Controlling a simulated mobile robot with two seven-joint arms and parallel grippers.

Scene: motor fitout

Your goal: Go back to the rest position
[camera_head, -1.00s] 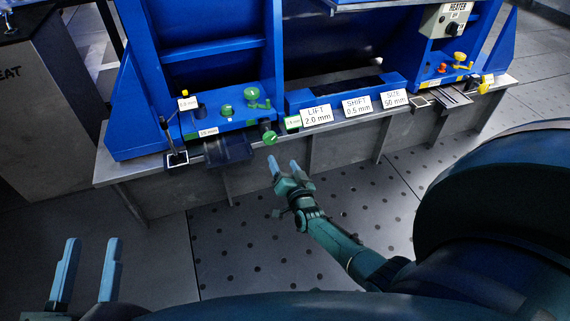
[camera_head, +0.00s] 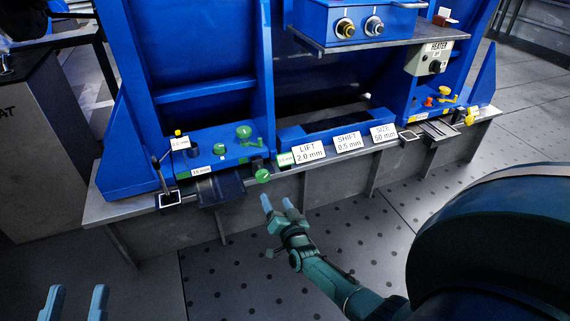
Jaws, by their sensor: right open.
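My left gripper (camera_head: 75,303) shows at the bottom left corner, with two pale blue fingers apart and nothing between them. Its base is cut off by the picture's lower edge. My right gripper (camera_head: 278,204) is in the lower middle, above the perforated floor and in front of the blue machine's (camera_head: 207,90) grey base. Its fingers are apart and empty, and it touches nothing that I can see.
The bench edge (camera_head: 130,211) carries green knobs (camera_head: 263,175), a dark tray (camera_head: 220,188), a lever (camera_head: 160,175) and white LIFT, SHIFT and SIZE labels (camera_head: 347,142). A heater box (camera_head: 429,59) is at upper right. The perforated floor (camera_head: 225,275) in front is clear.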

